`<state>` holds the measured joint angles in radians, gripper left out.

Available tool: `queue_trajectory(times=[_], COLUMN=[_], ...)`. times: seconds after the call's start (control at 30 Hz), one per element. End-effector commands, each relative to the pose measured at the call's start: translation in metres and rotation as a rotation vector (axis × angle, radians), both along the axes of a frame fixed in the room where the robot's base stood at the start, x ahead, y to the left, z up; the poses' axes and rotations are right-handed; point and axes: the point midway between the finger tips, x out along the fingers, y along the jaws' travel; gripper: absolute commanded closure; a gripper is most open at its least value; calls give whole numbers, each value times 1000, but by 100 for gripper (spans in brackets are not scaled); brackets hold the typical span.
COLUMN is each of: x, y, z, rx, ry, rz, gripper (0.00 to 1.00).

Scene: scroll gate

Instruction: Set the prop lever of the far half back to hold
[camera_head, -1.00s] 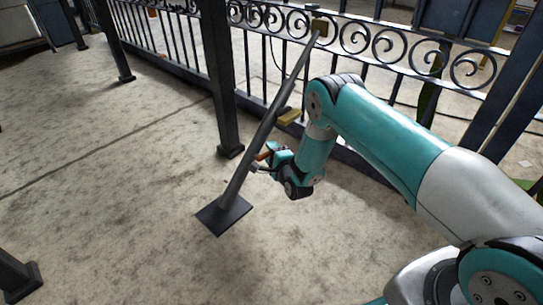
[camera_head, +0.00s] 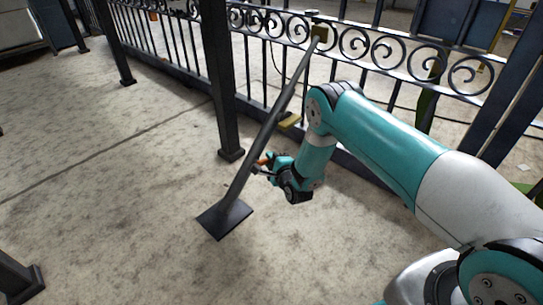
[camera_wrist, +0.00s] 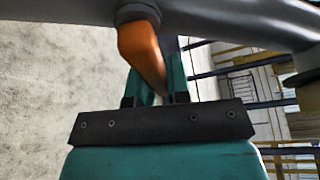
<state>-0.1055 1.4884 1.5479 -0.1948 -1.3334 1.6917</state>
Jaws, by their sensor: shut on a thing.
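The fingers partly hide the lever's tip.
The dark gate (camera_head: 360,45) with scrollwork and upright bars stands behind the prop. A dark post (camera_head: 222,90) stands left of the tube. A yellow block (camera_head: 290,121) shows at the gate's foot.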

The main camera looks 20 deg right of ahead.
Motion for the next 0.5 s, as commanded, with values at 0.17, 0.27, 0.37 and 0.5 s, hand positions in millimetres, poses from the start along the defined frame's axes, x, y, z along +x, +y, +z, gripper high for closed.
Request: queue_trajectory(times=[0.17,0.27,0.37,0.5], x=[-3,-4,-6,-8], y=[3,5,8,13], z=[-7,-12,-17,-23], rx=[132,213,297,412], ry=[79,126,175,240], rz=[-1,-1,-1,0], gripper=[100,100,100,100])
